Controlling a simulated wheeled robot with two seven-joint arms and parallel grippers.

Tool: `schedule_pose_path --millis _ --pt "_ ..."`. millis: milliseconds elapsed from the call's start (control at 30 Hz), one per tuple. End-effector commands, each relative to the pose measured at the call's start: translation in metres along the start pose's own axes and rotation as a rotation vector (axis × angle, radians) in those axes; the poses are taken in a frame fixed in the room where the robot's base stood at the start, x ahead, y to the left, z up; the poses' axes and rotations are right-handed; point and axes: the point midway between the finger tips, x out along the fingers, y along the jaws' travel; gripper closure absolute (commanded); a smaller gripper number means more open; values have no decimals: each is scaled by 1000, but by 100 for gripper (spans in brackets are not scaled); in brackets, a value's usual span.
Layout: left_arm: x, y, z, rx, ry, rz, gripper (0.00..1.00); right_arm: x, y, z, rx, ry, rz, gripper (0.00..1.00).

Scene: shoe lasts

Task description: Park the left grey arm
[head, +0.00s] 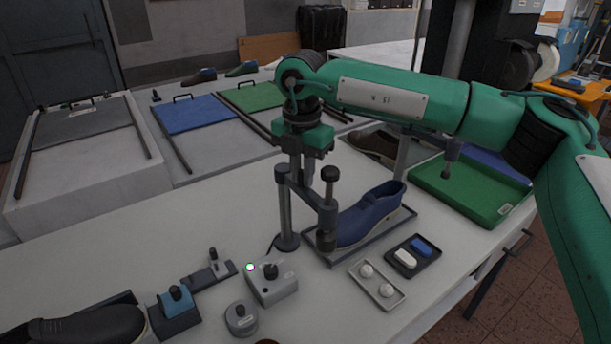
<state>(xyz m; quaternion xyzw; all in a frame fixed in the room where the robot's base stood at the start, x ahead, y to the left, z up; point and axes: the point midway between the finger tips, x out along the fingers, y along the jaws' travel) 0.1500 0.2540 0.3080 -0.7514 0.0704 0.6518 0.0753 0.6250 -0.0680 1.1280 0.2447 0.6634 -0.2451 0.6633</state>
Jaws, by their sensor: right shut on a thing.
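No grey left arm or left gripper shows in the head view. My right arm is green and comes in from the right, bending down at the wrist. My right gripper (301,170) points down, shut on part of a dark metal post stand (285,208) at the middle of the white table (200,222). Exactly which part it grips is hard to tell. The stand's black knob (330,174) is just right of the fingers. A blue shoe (372,213) sits on a grey tray (398,226) right of the stand.
A control box (271,284), a round grey piece (241,318) and a blue block (174,309) stand in front. A dark shoe (85,328) is at bottom left. Small trays (376,299) and a green tray (465,196) lie right. Bare tabletop lies left of the stand.

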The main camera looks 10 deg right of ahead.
Motion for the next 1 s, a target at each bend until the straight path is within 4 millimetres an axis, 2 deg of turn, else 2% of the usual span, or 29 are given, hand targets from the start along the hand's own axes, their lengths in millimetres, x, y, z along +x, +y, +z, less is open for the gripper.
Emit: schedule_pose_path --millis 467,500,600,867,1000 --pt "0 0 -2 0 1 -1 50 -1 1 -2 15 1 1 100" --pt "0 0 -2 0 1 -1 50 -1 1 -2 15 1 1 80" --pt "0 0 -2 0 1 -1 50 0 1 -1 14 1 1 62" --pt "0 0 -2 0 1 0 50 -1 1 -1 14 1 1 62" --pt "-5 0 -3 0 4 0 50 -11 1 -1 14 0 1 62"
